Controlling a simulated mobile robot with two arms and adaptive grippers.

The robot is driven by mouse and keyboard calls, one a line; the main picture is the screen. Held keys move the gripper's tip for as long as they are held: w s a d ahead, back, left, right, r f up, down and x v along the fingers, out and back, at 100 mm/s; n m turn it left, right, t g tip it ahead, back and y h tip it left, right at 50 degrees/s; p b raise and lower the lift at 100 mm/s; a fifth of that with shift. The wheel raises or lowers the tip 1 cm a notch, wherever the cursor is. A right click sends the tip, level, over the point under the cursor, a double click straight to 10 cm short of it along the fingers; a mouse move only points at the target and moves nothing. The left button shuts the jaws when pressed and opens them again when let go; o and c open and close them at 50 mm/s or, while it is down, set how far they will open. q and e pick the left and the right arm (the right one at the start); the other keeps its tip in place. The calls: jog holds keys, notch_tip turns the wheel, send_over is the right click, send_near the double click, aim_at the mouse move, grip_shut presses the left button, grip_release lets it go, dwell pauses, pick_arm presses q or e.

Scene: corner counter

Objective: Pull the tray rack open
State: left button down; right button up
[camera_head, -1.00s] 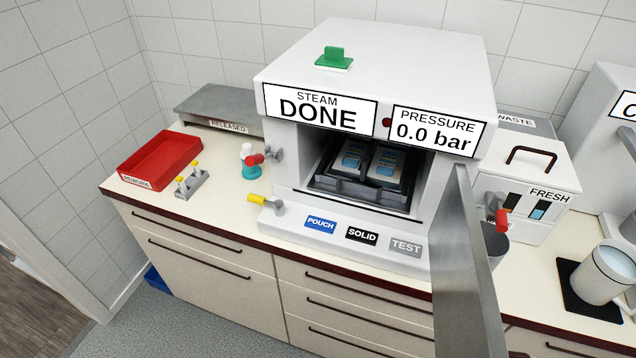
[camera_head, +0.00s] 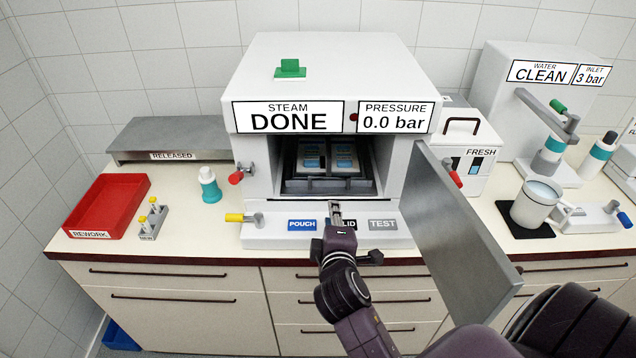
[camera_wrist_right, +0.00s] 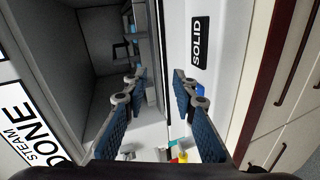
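The dark grey tray rack (camera_head: 328,186) sits inside the open chamber of the white steriliser (camera_head: 322,75), with blue-and-white pouches (camera_head: 312,160) on it. Part of the rack also shows at the top of the right wrist view (camera_wrist_right: 152,75). My right gripper (camera_head: 336,207) is in front of the chamber mouth, above the lower front panel. In the right wrist view its two blue-padded fingers (camera_wrist_right: 157,88) are apart with nothing between them. I see no contact with the rack. My left gripper is not in view.
The steriliser door (camera_head: 465,235) stands open to the right, beside my right arm. A red rework tray (camera_head: 108,203), a small bottle (camera_head: 209,184) and a yellow-handled valve (camera_head: 240,217) are to the left. A white mug (camera_head: 533,203) stands at right.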

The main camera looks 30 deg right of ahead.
aim_at(331, 178)
jog(key=shift+n+t+h, duration=0.6)
jog(key=shift+n+t, duration=0.1)
jog(key=shift+n, duration=0.1)
jog(key=w+d, duration=0.1)
jog(key=w, duration=0.1)
jog(key=w+d+r+p, duration=0.1)
jog(key=w+d, duration=0.1)
jog(key=w, duration=0.1)
jog(key=w+d+r, duration=0.1)
jog(key=w+d, duration=0.1)
jog(key=w, duration=0.1)
jog(key=shift+r+p, duration=0.25)
jog(key=shift+p, duration=0.1)
jog(key=shift+c, duration=0.4)
grip_shut()
